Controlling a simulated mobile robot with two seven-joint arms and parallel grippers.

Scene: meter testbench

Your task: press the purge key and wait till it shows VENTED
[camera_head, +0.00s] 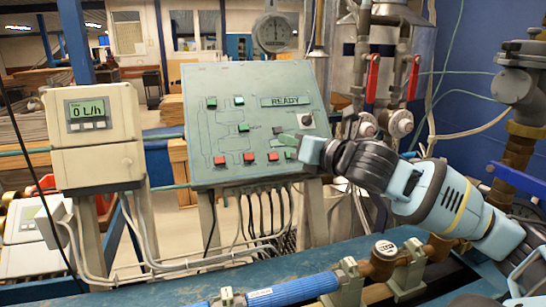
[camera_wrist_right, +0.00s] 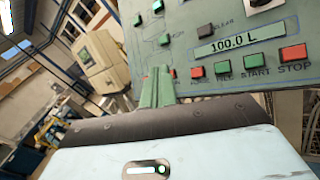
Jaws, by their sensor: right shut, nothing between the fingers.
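The grey-green control panel (camera_head: 215,120) stands upright at centre, and its upper display (camera_head: 286,101) reads READY. In the right wrist view, a second display (camera_wrist_right: 232,45) reads 100.0 L above a row of keys. The leftmost red key in that row (camera_wrist_right: 197,73) seems labelled PURGE, though its lettering is small. My right gripper (camera_head: 287,139) is shut and empty in front of the panel's lower right part, hiding some of it. Its green fingers (camera_wrist_right: 157,86) point at the panel, left of that red key. I cannot tell whether they touch it. My left gripper is not in view.
A meter box (camera_head: 95,130) reading 0 L/h stands left of the panel. Red-handled valves (camera_head: 372,78) and a round gauge (camera_head: 274,33) are behind it. Cables hang below the panel. A blue pipe (camera_head: 292,290) runs along the bench in front.

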